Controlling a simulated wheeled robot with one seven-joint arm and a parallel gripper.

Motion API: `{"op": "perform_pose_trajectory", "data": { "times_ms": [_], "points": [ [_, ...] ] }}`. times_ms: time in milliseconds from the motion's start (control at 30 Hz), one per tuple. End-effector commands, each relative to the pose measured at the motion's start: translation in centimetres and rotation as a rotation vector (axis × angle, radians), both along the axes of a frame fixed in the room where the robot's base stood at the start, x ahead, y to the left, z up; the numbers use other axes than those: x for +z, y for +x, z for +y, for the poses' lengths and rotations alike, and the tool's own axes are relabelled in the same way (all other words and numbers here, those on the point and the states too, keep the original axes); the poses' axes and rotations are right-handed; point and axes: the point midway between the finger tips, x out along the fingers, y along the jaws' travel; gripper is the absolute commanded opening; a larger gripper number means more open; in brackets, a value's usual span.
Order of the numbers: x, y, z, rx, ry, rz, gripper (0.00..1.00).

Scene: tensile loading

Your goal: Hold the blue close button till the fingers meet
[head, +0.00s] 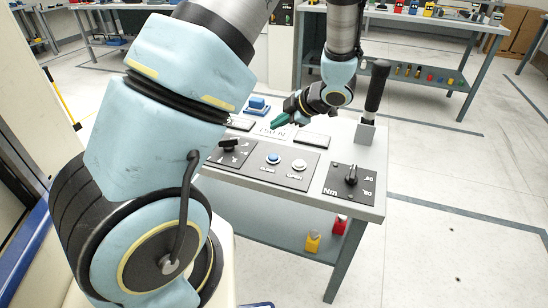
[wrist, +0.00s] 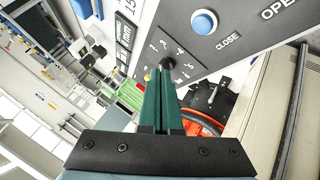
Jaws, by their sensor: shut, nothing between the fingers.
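The blue close button (head: 273,159) is on a dark panel on the bench, marked CLOSE. It also shows large at the top of the wrist view (wrist: 204,22). A white button (head: 299,164) marked OPEN sits to its right. My gripper (head: 274,126) is shut and empty, behind and above the panel in the head view. In the wrist view its green fingers (wrist: 164,72) lie together, their tips in front of a black knob and to the lower left of the blue button. The fingers look apart from the button.
A black selector knob (head: 231,144) is left of the buttons, and an Nm dial (head: 350,175) is to the right. A black upright handle (head: 376,86) rises at the bench's back right. A blue block (head: 257,105) stands at the back.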

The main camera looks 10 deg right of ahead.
Motion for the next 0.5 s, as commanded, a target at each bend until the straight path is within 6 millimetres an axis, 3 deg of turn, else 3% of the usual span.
{"op": "perform_pose_trajectory", "data": {
  "times_ms": [500],
  "points": [
    [-6.5,0.0,0.0,-0.002,0.000,0.000,0.00]
  ]
}}
